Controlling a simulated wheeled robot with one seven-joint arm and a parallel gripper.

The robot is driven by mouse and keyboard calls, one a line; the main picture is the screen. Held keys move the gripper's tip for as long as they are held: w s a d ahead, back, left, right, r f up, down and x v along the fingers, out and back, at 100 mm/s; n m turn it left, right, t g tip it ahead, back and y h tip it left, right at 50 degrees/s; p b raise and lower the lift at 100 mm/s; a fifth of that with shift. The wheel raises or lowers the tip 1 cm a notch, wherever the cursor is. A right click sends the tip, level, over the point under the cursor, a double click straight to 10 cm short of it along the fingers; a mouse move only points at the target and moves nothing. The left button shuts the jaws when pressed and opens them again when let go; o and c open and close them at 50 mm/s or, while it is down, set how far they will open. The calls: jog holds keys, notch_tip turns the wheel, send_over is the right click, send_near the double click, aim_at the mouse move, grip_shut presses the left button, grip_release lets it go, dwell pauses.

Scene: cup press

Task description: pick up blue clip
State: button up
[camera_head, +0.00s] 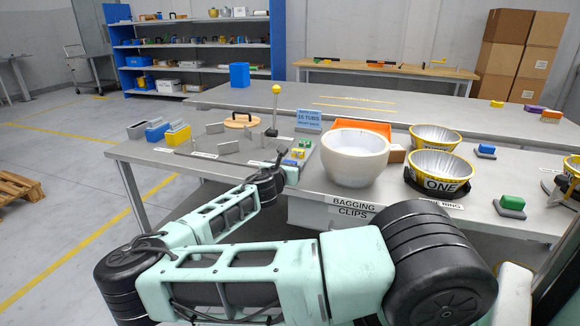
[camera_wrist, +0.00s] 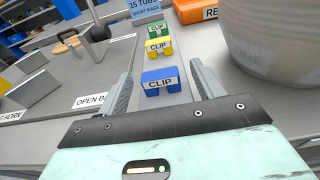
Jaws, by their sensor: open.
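My gripper is open and empty, and the clip appears clear of both fingers. A yellow clip (camera_wrist: 159,50) and a green clip (camera_wrist: 155,30) sit in a row behind the blue one. In the head view my gripper (camera_head: 290,168) is at the table edge beside the small group of clips; the blue clip there is too small or hidden to make out clearly.
A large pale bowl (camera_head: 354,160) stands close to the right of the clips, also seen in the wrist view (camera_wrist: 270,35). A sign (camera_head: 308,119) stands behind. An orange bin (camera_head: 362,127) is behind the bowl. Grey upright plates (camera_head: 228,147) stand on the left.

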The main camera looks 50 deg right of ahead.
jog(key=shift+x, duration=0.9)
jog(key=shift+c, duration=0.4)
jog(key=c, duration=1)
jog(key=shift+o, duration=0.2)
